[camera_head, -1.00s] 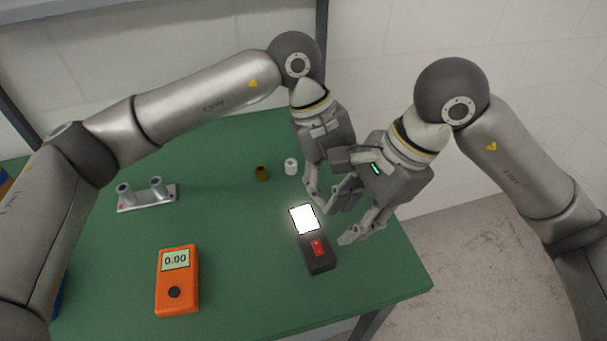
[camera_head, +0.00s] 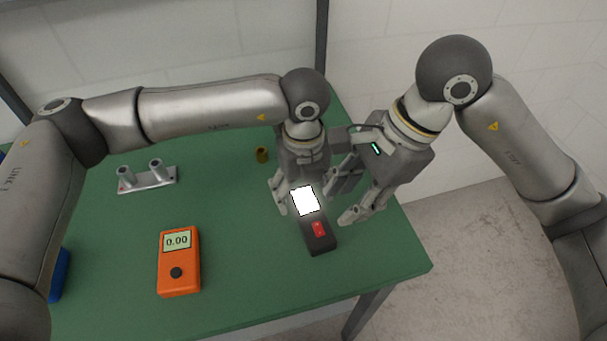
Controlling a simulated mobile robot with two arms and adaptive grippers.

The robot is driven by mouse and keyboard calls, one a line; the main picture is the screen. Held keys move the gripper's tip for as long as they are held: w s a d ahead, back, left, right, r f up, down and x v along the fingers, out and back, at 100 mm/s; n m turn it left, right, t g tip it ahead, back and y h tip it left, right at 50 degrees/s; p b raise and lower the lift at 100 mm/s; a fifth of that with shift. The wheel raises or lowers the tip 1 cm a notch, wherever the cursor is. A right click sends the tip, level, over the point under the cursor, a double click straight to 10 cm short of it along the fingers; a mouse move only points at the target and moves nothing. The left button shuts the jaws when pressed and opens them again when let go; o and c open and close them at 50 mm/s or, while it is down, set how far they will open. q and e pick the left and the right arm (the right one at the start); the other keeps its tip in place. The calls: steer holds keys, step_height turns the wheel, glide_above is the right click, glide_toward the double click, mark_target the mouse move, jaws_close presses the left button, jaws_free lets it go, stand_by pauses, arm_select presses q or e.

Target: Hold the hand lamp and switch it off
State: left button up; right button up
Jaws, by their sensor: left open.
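The hand lamp lies on the green table, with a glowing white panel (camera_head: 305,201) at its far end and a dark handle (camera_head: 321,243) towards me. A red switch (camera_head: 319,229) sits on the handle. My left gripper (camera_head: 302,197) is open at the lamp's far end, with a finger to the left of the lit panel. Its other finger is partly hidden, and I cannot tell whether it touches the lamp. My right gripper (camera_head: 341,203) is just right of the lamp, its fingers apart and empty.
An orange meter (camera_head: 179,283) reading 0.00 lies left of the lamp. A grey bracket with two posts (camera_head: 147,182) and a small brass cylinder (camera_head: 262,155) are farther back. The two grippers are very close together. The table's right edge is near the lamp.

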arm_select(q)
steer(key=shift+f, duration=0.7)
